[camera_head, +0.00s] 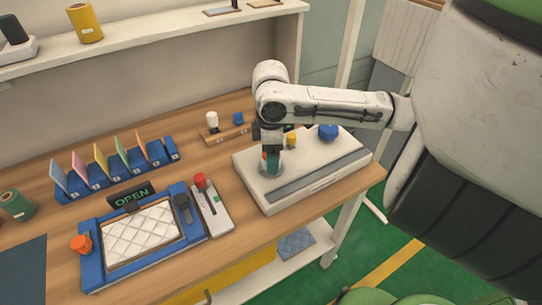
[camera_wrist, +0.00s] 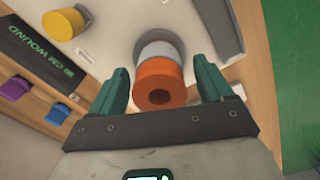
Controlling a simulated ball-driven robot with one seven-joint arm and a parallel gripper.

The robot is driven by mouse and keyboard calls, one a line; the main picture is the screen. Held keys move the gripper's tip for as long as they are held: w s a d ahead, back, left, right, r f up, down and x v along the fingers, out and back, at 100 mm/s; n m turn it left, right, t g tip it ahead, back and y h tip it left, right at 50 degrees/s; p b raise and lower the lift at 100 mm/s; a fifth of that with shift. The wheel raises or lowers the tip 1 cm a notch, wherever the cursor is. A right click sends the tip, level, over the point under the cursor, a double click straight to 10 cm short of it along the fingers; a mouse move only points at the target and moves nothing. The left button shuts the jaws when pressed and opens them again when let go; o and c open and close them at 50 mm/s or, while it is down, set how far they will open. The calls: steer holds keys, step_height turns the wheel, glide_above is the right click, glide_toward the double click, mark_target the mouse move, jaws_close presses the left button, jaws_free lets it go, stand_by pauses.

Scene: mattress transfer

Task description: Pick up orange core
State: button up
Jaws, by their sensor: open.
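The orange core (camera_wrist: 160,84) is a short upright cylinder with a dark centre hole. In the wrist view it stands on a pale grey round piece (camera_wrist: 162,50) on the white fixture. My gripper (camera_wrist: 160,70) is open, with one green finger on each side of the orange core. Narrow gaps show between the core and the fingers. In the head view my gripper (camera_head: 270,160) points down over the left part of the white fixture (camera_head: 325,182), and it mostly hides the core there.
A yellow cylinder (camera_wrist: 63,24) and a blue knob (camera_head: 327,132) are on the fixture. A blue frame with a quilted pad (camera_head: 140,238), an orange knob (camera_head: 81,244) and a red-knobbed lever box (camera_head: 211,208) lie to the left. Card holders (camera_head: 115,172) stand behind.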

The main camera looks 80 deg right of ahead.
steer(key=shift+f, duration=0.35)
steer(key=shift+c, duration=0.2)
steer(key=shift+r, duration=0.1)
steer(key=c, duration=1.2)
